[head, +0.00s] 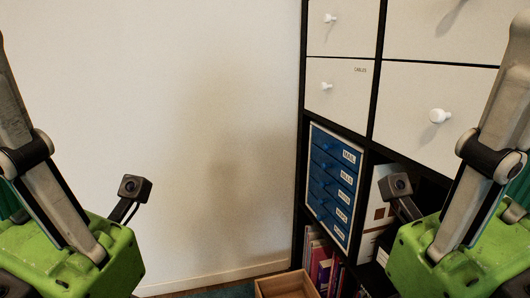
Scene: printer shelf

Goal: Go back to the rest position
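My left gripper (70,245) is at the left edge, with a green body, a grey linked finger rising out of the picture and a small dark camera on a bracket. My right gripper (455,240) is at the right edge, with a similar green body, grey finger and camera. The fingertips of both are outside the picture, so I cannot see whether they are open or shut. No held object shows at either one.
A black-framed shelf (304,130) with white drawers (340,85) stands at the right. It holds a blue labelled drawer unit (333,185) and several books (321,262). A wooden box (285,284) is at the bottom. The white wall (200,100) is bare.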

